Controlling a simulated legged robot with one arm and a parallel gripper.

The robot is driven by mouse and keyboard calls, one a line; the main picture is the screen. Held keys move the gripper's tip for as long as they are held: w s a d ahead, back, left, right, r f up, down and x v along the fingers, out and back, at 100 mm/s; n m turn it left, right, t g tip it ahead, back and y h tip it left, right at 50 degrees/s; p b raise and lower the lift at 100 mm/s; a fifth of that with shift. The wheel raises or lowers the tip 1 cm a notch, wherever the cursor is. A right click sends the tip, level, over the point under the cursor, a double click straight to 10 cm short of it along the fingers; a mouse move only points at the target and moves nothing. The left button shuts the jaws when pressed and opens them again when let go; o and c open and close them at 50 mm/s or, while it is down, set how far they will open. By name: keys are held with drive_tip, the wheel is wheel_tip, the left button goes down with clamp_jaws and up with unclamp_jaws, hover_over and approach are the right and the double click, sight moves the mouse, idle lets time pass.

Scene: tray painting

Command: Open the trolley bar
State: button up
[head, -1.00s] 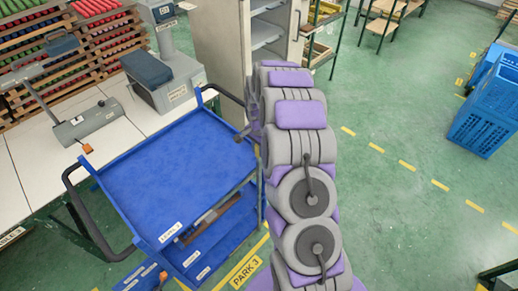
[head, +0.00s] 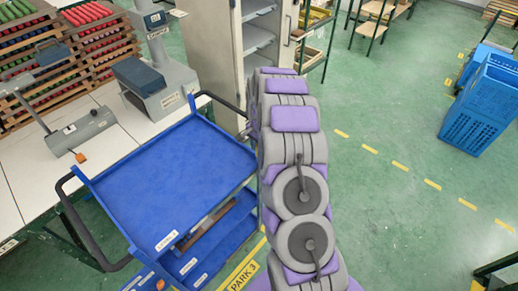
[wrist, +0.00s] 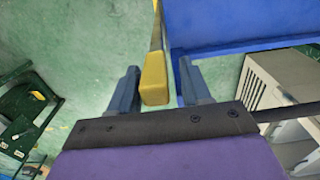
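The trolley has a blue top tray (head: 165,180) with a raised rim, lower shelves and dark side handles. It stands left of my arm in the head view. Its blue edge (wrist: 240,46) shows at the upper right of the wrist view. A yellow bar end (wrist: 155,78), which looks like the trolley bar's grip, lies between my fingers in the wrist view. My gripper (wrist: 157,66) is open, one dark blue finger on each side of the yellow end, with narrow gaps visible. In the head view my arm hides the gripper and the bar.
A white workbench (head: 100,150) with grey machines adjoins the trolley's left. An open cabinet (head: 235,60) stands behind it. Blue crates (head: 480,110) stand at the far right. Green floor right of my arm is clear, with yellow dashes. A floor label (head: 243,275) reads PARK 3.

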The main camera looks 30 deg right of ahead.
drive_tip(key=shift+s, duration=0.1)
wheel_tip(320, 180, up, 17)
drive_tip(key=shift+d+r+p, duration=0.1)
drive_tip(key=shift+p, duration=0.55)
idle(0.4)
